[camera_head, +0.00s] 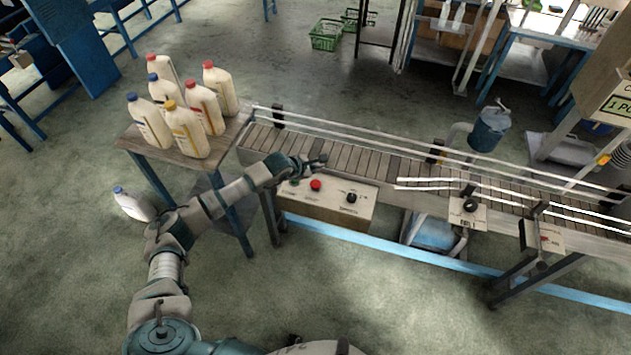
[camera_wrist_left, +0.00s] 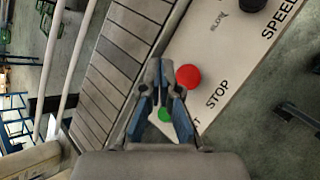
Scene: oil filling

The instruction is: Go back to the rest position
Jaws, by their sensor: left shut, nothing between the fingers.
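My left gripper (camera_head: 314,163) is over the near edge of the conveyor, just above the control box (camera_head: 330,203). In the left wrist view its fingers (camera_wrist_left: 158,75) are closed together with nothing between them. The red stop button (camera_head: 316,185) shows beside the fingertips in the left wrist view (camera_wrist_left: 188,77). The green button (camera_wrist_left: 164,114) shows between the finger links. I cannot tell whether the fingers touch the box. My right gripper is in neither view.
The conveyor (camera_head: 375,163) runs across to the right with guard rails. Several white bottles (camera_head: 190,128) stand on a wooden table (camera_head: 228,140) at left. One bottle (camera_head: 133,204) lies on the floor beside my left arm. Open floor (camera_head: 390,300) lies in front of the conveyor.

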